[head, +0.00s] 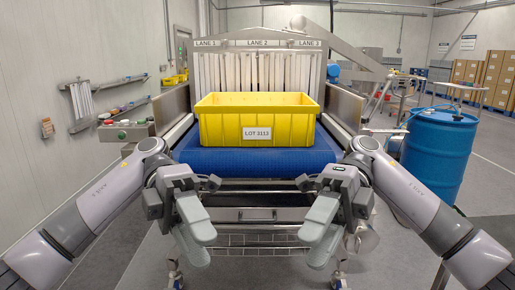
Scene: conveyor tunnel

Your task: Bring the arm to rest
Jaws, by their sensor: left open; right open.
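My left gripper (193,228) hangs in front of the conveyor's near edge, to the left of centre, open and empty. My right gripper (322,228) hangs in front of the same edge, to the right of centre, also open and empty. Both point down and forward, with bent arms coming in from the lower corners. Neither gripper touches the yellow crate (226,128), which stands upright on the blue belt (255,162) with a "LOT 3113" label on its front. The inside of the crate is mostly hidden.
The conveyor tunnel with strip curtains (258,70) stands behind the crate, under three lane signs. A button box (126,131) is at the left, a blue drum (438,150) at the right. A wire rack (255,241) sits below the belt. Stacked cartons (494,75) stand far right.

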